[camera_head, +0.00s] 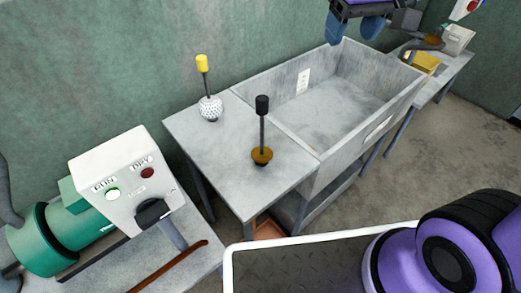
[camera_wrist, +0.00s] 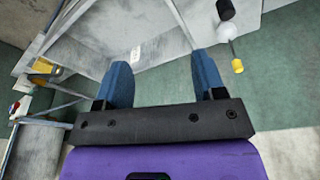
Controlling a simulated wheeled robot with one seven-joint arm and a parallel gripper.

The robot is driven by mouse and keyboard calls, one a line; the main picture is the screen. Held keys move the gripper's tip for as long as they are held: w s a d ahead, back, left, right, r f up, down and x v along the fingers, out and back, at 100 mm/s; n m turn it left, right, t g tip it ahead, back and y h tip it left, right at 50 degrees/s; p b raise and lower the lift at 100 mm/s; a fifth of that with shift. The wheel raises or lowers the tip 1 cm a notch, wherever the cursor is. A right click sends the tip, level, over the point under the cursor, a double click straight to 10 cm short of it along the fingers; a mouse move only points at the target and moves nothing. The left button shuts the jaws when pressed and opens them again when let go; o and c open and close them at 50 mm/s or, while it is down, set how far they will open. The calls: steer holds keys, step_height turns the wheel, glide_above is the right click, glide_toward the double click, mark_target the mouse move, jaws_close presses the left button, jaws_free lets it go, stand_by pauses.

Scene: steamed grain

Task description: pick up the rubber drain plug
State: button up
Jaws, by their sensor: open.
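Two upright-handled items stand on the grey side table left of the sink. One has a black grip, a thin dark stem and a brown round base (camera_head: 262,155). The other has a yellow grip, a dark stem and a white dotted ball (camera_head: 210,108). I cannot tell for certain whether either is the rubber drain plug. In the wrist view, a black grip (camera_wrist: 226,10), a white ball (camera_wrist: 227,31) and a yellow grip (camera_wrist: 237,66) show at upper right. My gripper (camera_head: 353,29) is open and empty above the sink's back wall, its blue fingers apart; it also shows in the wrist view (camera_wrist: 160,82).
The grey sink (camera_head: 345,93) looks empty inside. Its right-hand table holds a yellow container (camera_head: 424,61) and a pale box (camera_head: 457,40). A green machine (camera_head: 41,240) and a white RUN/DRY switch box (camera_head: 122,182) stand at lower left. A brown strip (camera_head: 167,267) lies nearby.

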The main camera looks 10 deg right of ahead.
steer(key=w+a+f+n+g, duration=0.1)
steer(key=w+a+f, duration=0.4)
steer(key=a, duration=0.3)
steer(key=n+g, duration=0.1)
steer(key=g, duration=0.1)
glide_toward(262, 108)
steer(key=shift+w+a+f, duration=0.15)
steer(key=shift+w, duration=0.25)
steer(key=shift+w+a+f, duration=0.15)
steer(key=shift+w+f, duration=0.05)
steer(key=shift+w, duration=0.2)
step_height(262, 108, down, 6)
steer(key=shift+r, duration=0.2)
steer(key=f, duration=0.4)
steer(key=shift+s+d, duration=0.2)
steer(key=shift+d, duration=0.1)
steer(key=shift+f, duration=0.6)
steer(key=shift+c, duration=0.2)
jaws_close()
